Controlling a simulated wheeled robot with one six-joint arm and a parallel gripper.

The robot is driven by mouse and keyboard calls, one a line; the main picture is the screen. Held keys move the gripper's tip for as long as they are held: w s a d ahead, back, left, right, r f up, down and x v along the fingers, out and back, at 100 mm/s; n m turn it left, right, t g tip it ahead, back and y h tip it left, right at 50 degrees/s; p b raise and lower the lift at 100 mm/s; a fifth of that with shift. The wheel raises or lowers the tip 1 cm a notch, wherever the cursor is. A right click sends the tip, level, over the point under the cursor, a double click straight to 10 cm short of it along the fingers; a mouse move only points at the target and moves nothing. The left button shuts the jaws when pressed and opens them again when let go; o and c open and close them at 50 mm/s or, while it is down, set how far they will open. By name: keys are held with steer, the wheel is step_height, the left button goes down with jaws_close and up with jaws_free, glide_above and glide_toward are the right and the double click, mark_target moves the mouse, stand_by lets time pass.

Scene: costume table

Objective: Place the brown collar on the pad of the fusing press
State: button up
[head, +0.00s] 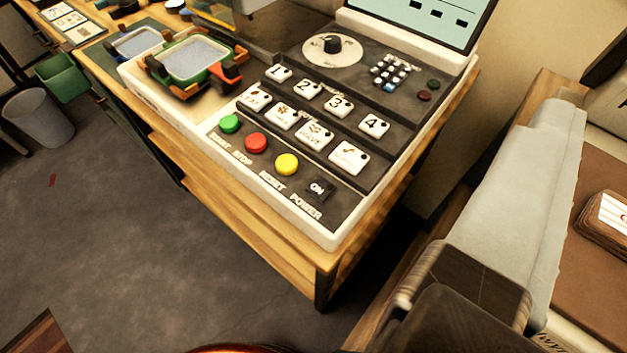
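I cannot make out a brown collar for certain. A brown, layered, rounded piece (604,240) with a white label lies on a flat brown surface (580,170) at the right edge, cut off by the frame. I cannot tell whether it is the collar. No fusing press pad can be named for sure. My gripper does not show clearly. A thin glossy orange-brown edge at the bottom centre is too cut off to identify.
A control machine with numbered keys (315,110) and a green hoop frame (190,62) stands on a wooden table (240,215). A long pale grey body (520,205) lies to its right. A green bin (62,77) and grey bin (38,118) stand left.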

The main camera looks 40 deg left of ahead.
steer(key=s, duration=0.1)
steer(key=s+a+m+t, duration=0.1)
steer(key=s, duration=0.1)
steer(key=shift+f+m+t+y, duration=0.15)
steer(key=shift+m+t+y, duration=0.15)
